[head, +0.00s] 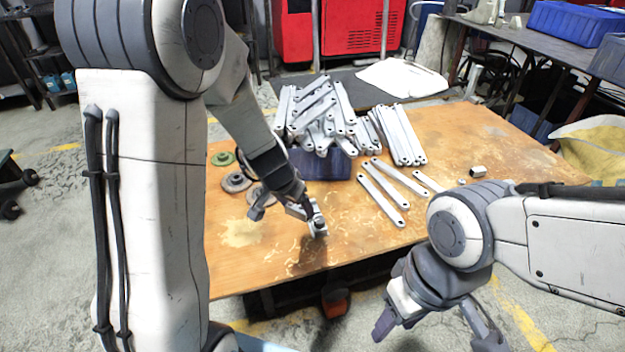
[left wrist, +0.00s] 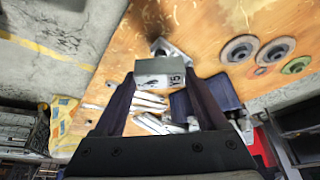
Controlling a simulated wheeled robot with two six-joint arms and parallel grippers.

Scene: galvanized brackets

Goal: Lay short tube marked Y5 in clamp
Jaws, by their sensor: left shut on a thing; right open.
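The short tube (left wrist: 160,74) is a grey, square-looking piece with "Y5" on its face. My left gripper (left wrist: 163,88) is shut on it, one dark finger at each side, in the left wrist view. In the head view my left gripper (head: 290,210) is low over the front of the table, and the tube is hard to make out there. A silver metal fitting, seemingly the clamp (head: 318,230), stands just below the fingertips. It also shows in the wrist view (left wrist: 168,46) right behind the tube; I cannot tell whether they touch. My right gripper (head: 432,328) is open and empty, off the front edge.
A blue bin (head: 325,166) heaped with flat galvanized bars stands behind the gripper. Several loose bars (head: 382,198) lie right of it. A small block (head: 478,171) lies further right. Round discs (head: 236,181) lie at the left. The wooden table's (head: 240,265) front left is clear.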

